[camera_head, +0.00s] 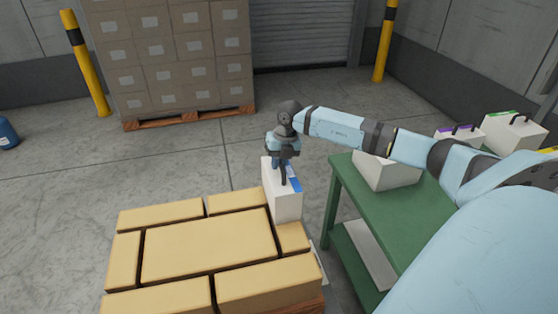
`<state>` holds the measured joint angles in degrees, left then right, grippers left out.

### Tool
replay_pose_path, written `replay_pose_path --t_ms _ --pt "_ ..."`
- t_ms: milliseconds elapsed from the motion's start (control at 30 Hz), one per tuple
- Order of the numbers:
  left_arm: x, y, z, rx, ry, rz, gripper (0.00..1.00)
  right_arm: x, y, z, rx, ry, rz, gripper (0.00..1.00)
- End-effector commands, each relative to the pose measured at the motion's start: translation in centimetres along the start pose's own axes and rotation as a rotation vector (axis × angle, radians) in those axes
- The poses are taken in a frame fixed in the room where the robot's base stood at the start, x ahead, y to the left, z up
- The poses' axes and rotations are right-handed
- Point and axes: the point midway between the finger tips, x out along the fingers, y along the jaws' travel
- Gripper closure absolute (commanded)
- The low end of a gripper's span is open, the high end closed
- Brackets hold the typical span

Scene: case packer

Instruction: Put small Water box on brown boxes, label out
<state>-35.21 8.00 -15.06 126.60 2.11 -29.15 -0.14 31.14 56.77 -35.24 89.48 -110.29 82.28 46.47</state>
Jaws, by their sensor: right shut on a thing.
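The small Water box (287,206) is white with a blue patch near its top. It is upright at the far right corner of the brown boxes (208,246). My right gripper (284,178) points down and is shut on the top of the Water box. Whether the box rests on the brown boxes or hangs just above or beside them, I cannot tell. The brown boxes lie close together in a flat layer on a pallet (310,307). Any label on the Water box is too small to read. My left gripper is not in view.
A green table (398,217) stands to the right, with a white box (386,172) on it. More white boxes with dark handles (512,135) stand farther right. A tall stack of cartons (178,60) and yellow posts (84,62) are behind.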

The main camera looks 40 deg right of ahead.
Motion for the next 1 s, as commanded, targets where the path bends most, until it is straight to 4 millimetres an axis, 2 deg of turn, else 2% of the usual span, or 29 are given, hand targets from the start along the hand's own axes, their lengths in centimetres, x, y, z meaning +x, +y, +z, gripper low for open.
replay_pose_path --t_ms 100,133,233,600,767,1000 --pt "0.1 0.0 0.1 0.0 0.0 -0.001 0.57 0.2 0.0 0.0 0.0 -0.001 0.001 1.0" --pt "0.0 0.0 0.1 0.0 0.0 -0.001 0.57 0.1 0.0 0.1 0.0 -0.001 0.001 0.79" --pt "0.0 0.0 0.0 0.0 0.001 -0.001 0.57 0.1 0.0 0.0 0.0 -0.001 0.001 0.56" --pt "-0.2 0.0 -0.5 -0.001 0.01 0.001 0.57 -0.1 -0.1 0.0 0.0 -0.001 -0.001 0.56" --pt "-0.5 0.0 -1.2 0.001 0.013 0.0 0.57 -2.8 -0.1 0.1 0.001 -0.002 -0.001 0.56" --pt "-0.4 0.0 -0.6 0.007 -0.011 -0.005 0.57 -8.5 0.0 0.1 0.0 -0.004 0.0 0.56"
